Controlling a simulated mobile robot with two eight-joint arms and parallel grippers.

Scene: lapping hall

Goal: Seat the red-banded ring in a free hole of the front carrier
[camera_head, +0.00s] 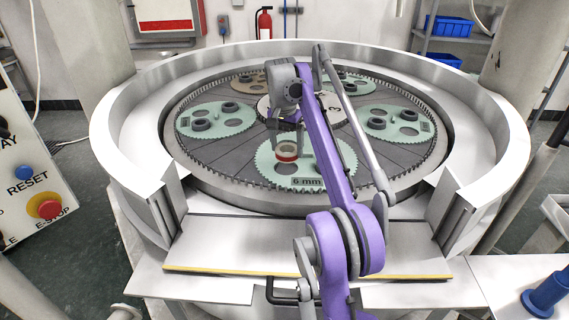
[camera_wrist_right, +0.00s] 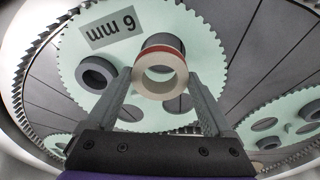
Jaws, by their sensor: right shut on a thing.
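The red-banded ring (camera_head: 287,151) is pale with a red band near one end. My right gripper (camera_head: 287,138) is shut on it and holds it over the front carrier (camera_head: 265,160). In the right wrist view the ring (camera_wrist_right: 160,76) sits between the two fingertips, in front of a hole of the pale green carrier (camera_wrist_right: 185,22). It looks held above the plate, but the exact gap is hard to tell. A dark grey ring (camera_wrist_right: 96,73) sits in another hole of this carrier. Further holes are partly covered by my fingers. My left gripper is out of view.
Other toothed carriers with dark rings lie around the plate, at left (camera_head: 215,120), right (camera_head: 400,124) and back. A raised white wall (camera_head: 125,130) surrounds the machine, with an opening at the front. My arm hides part of the front carrier.

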